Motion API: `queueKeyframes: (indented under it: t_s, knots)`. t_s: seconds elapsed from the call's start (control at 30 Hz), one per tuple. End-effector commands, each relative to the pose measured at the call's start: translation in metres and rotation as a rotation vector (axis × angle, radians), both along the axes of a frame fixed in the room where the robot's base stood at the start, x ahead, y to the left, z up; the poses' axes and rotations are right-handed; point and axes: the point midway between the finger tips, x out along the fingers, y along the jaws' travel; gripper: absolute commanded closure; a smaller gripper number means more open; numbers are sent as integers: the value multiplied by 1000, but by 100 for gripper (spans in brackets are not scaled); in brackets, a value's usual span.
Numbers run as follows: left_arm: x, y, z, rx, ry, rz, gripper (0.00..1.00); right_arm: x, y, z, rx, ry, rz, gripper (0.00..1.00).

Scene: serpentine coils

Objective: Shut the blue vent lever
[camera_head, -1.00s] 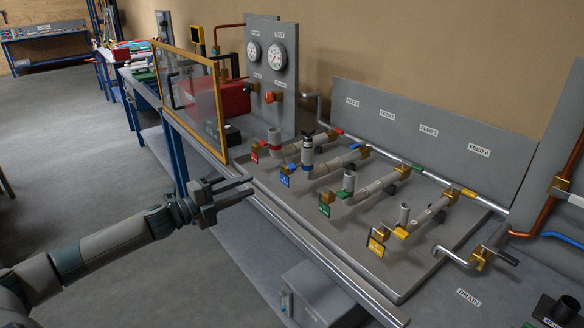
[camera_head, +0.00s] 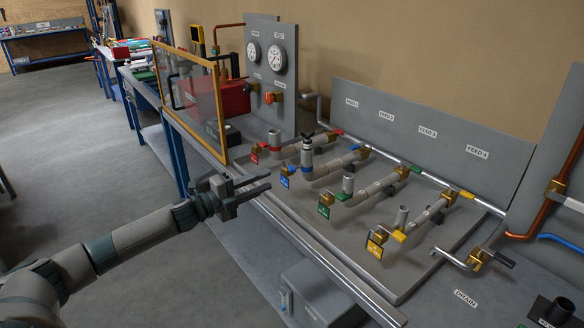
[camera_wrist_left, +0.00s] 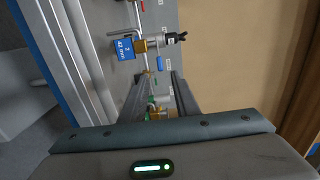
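The blue-tagged branch (camera_head: 285,181) stands second from the left in the row on the grey bench panel. A small blue lever (camera_head: 291,167) sits at its brass valve, beside an upright pipe with a black top (camera_head: 307,150). In the left wrist view the blue lever (camera_wrist_left: 159,64) hangs beside the brass valve, near the blue tag (camera_wrist_left: 123,48). My left gripper (camera_head: 270,180) is open and empty, left of the blue tag and apart from it, over the bench's front rail. Its two fingers (camera_wrist_left: 162,82) show spread in the wrist view. My right gripper is out of view.
A yellow-framed clear screen (camera_head: 190,100) stands at the bench's left end. Red (camera_head: 254,158), green (camera_head: 324,211) and yellow (camera_head: 375,249) tagged branches flank the blue one. A metal rail (camera_head: 310,255) runs along the front. The floor at left is clear.

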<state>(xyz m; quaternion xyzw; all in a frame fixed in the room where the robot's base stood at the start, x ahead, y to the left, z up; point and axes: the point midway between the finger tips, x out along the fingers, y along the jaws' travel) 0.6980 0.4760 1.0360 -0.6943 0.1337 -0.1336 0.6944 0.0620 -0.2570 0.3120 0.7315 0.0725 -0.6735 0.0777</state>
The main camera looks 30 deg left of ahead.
Motion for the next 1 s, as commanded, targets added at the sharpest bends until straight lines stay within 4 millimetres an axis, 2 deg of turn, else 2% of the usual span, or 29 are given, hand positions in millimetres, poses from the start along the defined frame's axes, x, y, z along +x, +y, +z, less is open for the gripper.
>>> queueKeyframes:
  t_s: [0.2,0.7,1.0]
  knots:
    - [24,-10,3,-2,-2,0,72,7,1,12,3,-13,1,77]
    - [86,-34,3,-1,-2,0,72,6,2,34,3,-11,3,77]
    - [105,-42,1,-1,-1,0,72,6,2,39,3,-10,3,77]
